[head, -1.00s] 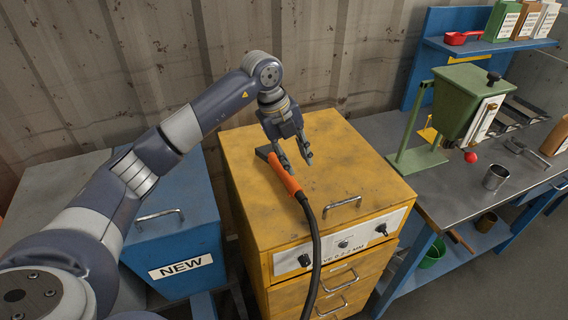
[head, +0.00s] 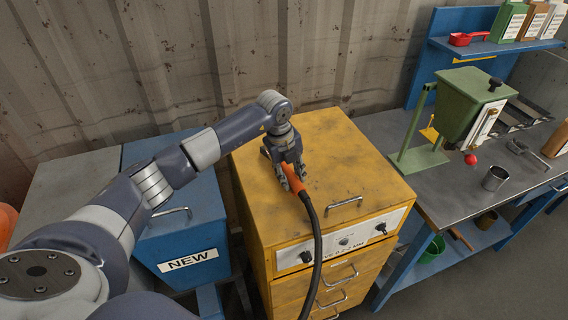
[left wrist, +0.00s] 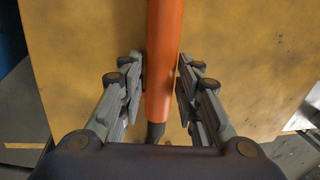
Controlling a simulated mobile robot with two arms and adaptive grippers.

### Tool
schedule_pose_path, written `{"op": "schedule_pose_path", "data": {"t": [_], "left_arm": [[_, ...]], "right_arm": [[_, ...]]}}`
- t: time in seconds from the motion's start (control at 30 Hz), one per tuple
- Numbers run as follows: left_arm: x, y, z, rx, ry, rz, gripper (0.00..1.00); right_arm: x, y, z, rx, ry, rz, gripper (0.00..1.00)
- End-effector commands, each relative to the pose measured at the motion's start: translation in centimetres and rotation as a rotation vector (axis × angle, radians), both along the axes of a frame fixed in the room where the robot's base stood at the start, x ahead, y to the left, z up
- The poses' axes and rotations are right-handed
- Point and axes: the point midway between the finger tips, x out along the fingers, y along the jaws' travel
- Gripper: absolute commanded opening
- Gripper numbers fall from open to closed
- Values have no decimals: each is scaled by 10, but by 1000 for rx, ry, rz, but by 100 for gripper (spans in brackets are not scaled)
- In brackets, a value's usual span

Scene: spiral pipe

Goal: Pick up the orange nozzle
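The orange nozzle (head: 293,178) lies on top of the yellow cabinet (head: 340,165), with a black hose (head: 317,240) running from its near end down over the cabinet's front. My left gripper (head: 290,180) is down over the nozzle, with one finger on each side of it. In the left wrist view the nozzle (left wrist: 163,65) passes between the two fingers of my left gripper (left wrist: 161,88). The fingers are apart, with a narrow gap on the right; on the left the finger is very close to the nozzle. The nozzle's far end is hidden behind the gripper in the head view. My right gripper is not in view.
A blue box labelled NEW (head: 185,240) stands left of the cabinet. A workbench (head: 420,185) on the right carries a green hopper (head: 468,105) and a metal cup (head: 495,178). A corrugated wall is behind. The cabinet top right of the nozzle is clear.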

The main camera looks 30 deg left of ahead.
Motion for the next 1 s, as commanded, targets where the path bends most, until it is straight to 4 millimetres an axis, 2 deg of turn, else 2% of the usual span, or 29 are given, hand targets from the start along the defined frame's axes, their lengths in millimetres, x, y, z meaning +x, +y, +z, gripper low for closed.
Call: {"op": "schedule_pose_path", "data": {"t": [0.13, 0.53, 0.67, 1.0], "left_arm": [[1, 0, -7, 2, -1, 0, 31], [1, 0, -8, 1, -2, 0, 31], [1, 0, -7, 1, -2, 0, 2], [1, 0, -6, 0, -3, 0, 0]], "right_arm": [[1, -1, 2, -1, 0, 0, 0], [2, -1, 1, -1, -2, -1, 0], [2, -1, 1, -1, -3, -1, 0], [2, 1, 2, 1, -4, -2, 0]]}}
